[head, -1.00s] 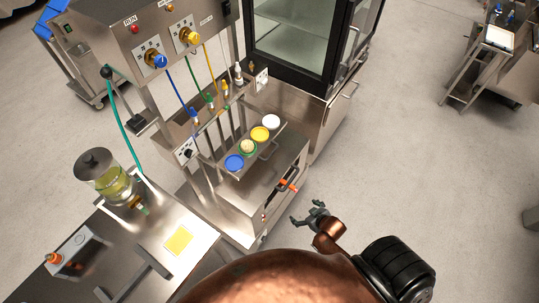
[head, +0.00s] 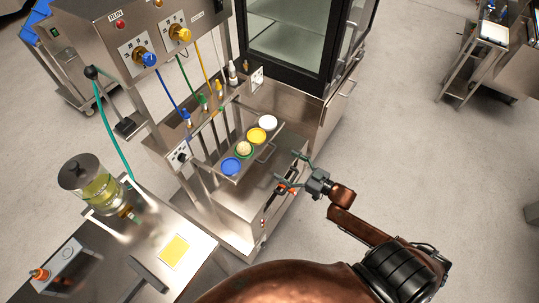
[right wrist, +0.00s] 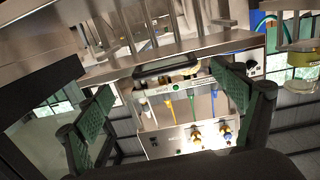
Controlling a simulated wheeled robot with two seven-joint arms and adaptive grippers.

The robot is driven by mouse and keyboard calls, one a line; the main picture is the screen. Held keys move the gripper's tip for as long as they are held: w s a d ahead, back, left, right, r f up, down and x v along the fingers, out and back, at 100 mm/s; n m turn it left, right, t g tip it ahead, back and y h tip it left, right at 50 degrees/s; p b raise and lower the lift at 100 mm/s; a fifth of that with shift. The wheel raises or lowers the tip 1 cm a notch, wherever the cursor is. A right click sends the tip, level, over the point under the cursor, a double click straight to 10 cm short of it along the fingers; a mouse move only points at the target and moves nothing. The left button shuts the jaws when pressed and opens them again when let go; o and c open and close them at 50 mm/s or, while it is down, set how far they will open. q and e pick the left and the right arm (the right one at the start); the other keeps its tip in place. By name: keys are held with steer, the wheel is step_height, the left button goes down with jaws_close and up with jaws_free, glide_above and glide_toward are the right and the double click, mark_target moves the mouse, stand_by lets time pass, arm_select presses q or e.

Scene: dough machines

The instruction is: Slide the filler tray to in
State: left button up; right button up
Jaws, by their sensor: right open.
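The filler tray (head: 262,146) is a narrow metal shelf on the filling machine. It holds a row of round cups: blue, green-rimmed, yellow and white, with a bar handle on its front edge. It sticks out in front of the hanging nozzles (head: 204,103). My right gripper (head: 290,169) is open and empty, to the lower right of the tray and apart from it, close to an orange-ended lever (head: 284,188). In the right wrist view the right gripper (right wrist: 165,95) has its green pads wide apart, with the nozzles seen beyond. My left gripper is out of view.
The machine's control panel (head: 160,40) rises at upper left. A glass-doored cabinet (head: 300,45) stands behind. A metal table (head: 120,235) with a jar (head: 88,178) and yellow sheet (head: 173,250) is at lower left.

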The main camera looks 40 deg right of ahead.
mark_target(270, 154)
steer(key=shift+y, duration=0.3)
steer(key=x, duration=0.2)
steer(key=r+b+x, duration=0.1)
steer(key=x, duration=0.4)
steer(key=shift+w+a+r+b, duration=0.1)
steer(key=shift+w+r+b, duration=0.05)
steer(key=shift+w+b, duration=0.25)
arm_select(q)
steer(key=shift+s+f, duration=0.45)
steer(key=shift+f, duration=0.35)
arm_select(e)
steer(key=shift+c, duration=0.5)
steer(key=shift+r, duration=0.1)
steer(key=c, duration=1.3)
steer(key=shift+w, duration=0.1)
